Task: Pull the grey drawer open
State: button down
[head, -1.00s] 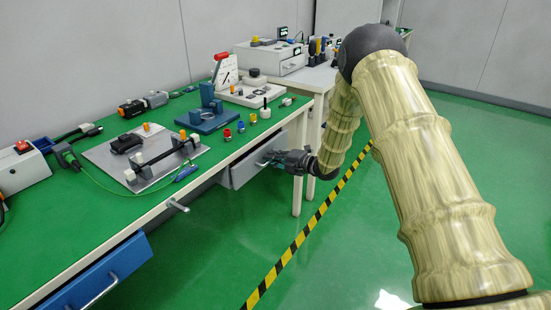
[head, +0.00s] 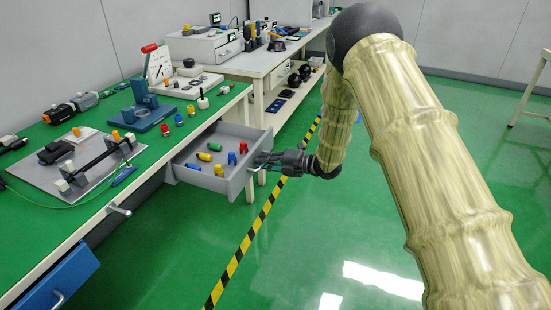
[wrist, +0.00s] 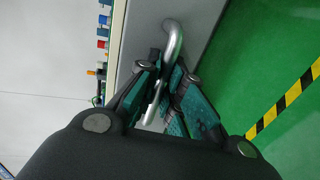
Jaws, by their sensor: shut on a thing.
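The grey drawer (head: 238,183) is pulled well out from under the green-topped workbench in the head view. Several small coloured pieces, yellow, green, blue and red, lie inside it. My gripper (head: 262,162) is at the drawer's front face, shut on its handle. In the wrist view the silver bar handle (wrist: 173,38) runs between the fingers of my gripper (wrist: 165,95), and the drawer's grey front (wrist: 200,22) is behind it. The handle is mostly hidden by the fingers in the head view.
The green workbench (head: 95,185) holds a plate with a black bar, a blue fixture (head: 140,115) and small parts. A blue drawer (head: 55,285) with a handle is at lower left. The green floor with a yellow-black stripe (head: 240,245) is clear on the right.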

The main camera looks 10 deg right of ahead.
jog(key=shift+s+d+f, duration=0.1)
jog(key=shift+s+d, duration=0.15)
jog(key=shift+s, duration=0.15)
jog(key=c, duration=1.5)
grip_release()
jog(key=shift+d, duration=0.15)
jog(key=v, duration=1.2)
